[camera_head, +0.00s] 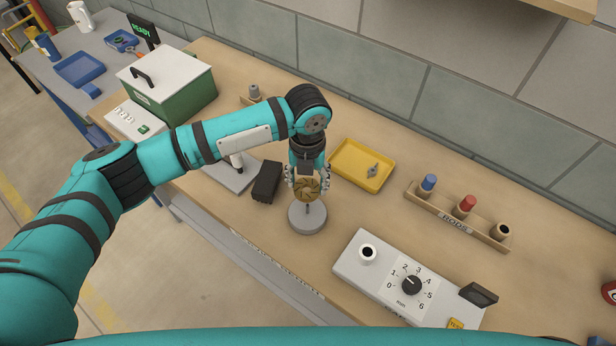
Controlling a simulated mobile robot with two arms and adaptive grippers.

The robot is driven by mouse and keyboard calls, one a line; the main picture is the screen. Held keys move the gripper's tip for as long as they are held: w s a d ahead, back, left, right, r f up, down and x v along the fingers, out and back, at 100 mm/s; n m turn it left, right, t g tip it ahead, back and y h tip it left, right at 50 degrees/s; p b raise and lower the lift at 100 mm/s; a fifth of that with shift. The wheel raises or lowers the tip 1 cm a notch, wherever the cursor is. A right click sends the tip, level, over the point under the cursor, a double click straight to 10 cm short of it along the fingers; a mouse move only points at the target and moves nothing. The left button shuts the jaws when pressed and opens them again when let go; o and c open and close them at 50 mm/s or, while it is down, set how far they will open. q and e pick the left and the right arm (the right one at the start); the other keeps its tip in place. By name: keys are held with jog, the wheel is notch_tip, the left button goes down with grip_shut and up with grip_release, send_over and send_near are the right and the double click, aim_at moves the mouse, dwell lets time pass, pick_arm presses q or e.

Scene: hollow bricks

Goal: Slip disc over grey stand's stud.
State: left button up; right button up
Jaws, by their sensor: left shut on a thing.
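The grey stand (307,219) is a round base on the wooden table, with a thin upright stud (308,206) in its middle. My left gripper (307,184) is above the stand and shut on a brass-coloured disc (307,189) with curved grooves. The disc is tilted up so that its face shows. It is over the stand, around the height of the stud's top. Whether the stud touches the disc or enters its hole cannot be told. My right gripper is not in view.
A black block (267,181) lies left of the stand, and a yellow tray (363,165) with a small metal part is behind it. A grey dial box (405,285) is at the front right. A wooden rack (455,222) holds rods. A green box (170,90) is at the back left.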

aim_at(307, 212)
pick_arm(q)
jog(key=shift+d+f+b, duration=0.1)
jog(key=shift+f+b, duration=0.45)
jog(key=shift+f, duration=0.4)
jog(key=shift+f+b, duration=1.85)
jog(key=shift+b, duration=0.05)
jog(key=shift+f+b, duration=0.45)
jog(key=shift+f, duration=1.2)
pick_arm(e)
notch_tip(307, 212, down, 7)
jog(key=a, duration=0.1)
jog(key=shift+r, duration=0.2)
